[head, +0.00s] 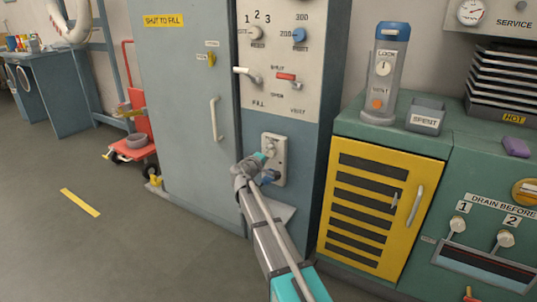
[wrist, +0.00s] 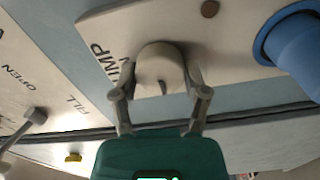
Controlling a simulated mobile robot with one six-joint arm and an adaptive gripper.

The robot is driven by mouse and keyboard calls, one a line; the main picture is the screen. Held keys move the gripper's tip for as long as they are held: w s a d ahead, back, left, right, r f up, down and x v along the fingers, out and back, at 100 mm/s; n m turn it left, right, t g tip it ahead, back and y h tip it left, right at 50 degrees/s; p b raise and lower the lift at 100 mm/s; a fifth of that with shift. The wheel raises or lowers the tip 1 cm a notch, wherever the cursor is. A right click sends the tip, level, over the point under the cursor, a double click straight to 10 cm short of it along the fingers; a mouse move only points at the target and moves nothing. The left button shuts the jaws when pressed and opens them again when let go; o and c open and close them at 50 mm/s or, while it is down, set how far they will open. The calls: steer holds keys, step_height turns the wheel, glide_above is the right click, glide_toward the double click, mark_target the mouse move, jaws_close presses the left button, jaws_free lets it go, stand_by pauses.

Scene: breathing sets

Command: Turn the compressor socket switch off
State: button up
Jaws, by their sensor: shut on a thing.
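The compressor socket switch is a round, pale knob (wrist: 160,65) with a small dark pointer mark. It sits on a light socket plate (head: 279,170) low on the blue-grey cabinet front. The knob also shows in the head view (head: 271,148), just beyond my gripper. Lettering ending in "UMP" is partly hidden beside the knob in the wrist view. My gripper (wrist: 161,80) has one finger on each side of the knob and is shut on it. My gripper also shows in the head view (head: 262,160), reaching the plate from below. A blue plug (wrist: 294,45) sits beside the knob on the plate.
Above the plate is a panel (head: 270,98) with levers and knobs. The large cabinet door (head: 180,120) with a handle stands to the left. A green counter with a yellow louvred door (head: 372,235) stands close on the right. The floor (head: 110,245) at left is mostly clear.

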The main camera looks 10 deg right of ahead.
steer(key=shift+w, duration=0.15)
steer(key=o, duration=1.1)
steer(key=shift+o, duration=0.2)
steer(key=v, duration=1.2)
